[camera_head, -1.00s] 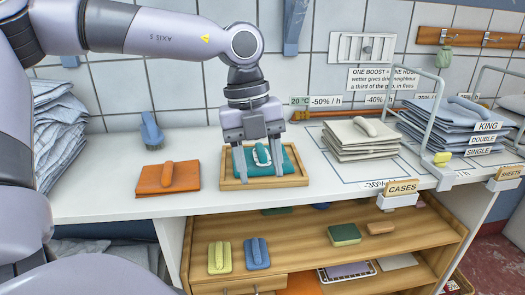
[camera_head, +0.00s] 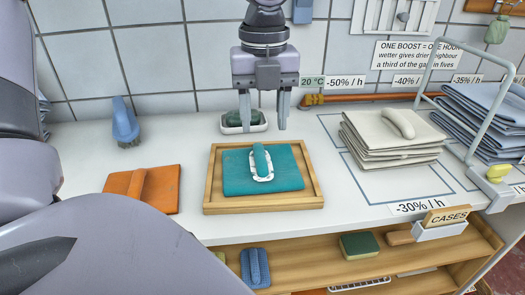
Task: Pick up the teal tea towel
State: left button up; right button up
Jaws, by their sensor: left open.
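The teal tea towel (camera_head: 235,174) lies folded flat in a shallow wooden tray (camera_head: 313,184) on the white worktop. A teal handle with a white ring (camera_head: 262,165) around its foot stands on top of it. My left gripper (camera_head: 264,128) points down with its two fingers apart and nothing between them. Its fingertips show above the tray's far edge, clear of the towel and handle. How far it is in depth from the towel is hard to tell. My right gripper is out of view.
An orange cloth (camera_head: 160,188) with a handle lies left of the tray. A blue brush (camera_head: 125,122) and a dark green item on a white dish (camera_head: 243,123) stand behind. White folded cloths (camera_head: 390,140) and a metal rail (camera_head: 487,110) are to the right.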

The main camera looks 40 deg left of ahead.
aim_at(261, 155)
pick_arm(q)
jog(key=shift+w+a, duration=0.15)
jog(key=shift+w, duration=0.05)
jog(key=shift+f, duration=0.15)
jog(key=f, duration=0.6)
jog(key=shift+s+a+f, duration=0.1)
jog(key=shift+s+f, duration=0.25)
jog(key=shift+f, duration=0.05)
grip_shut()
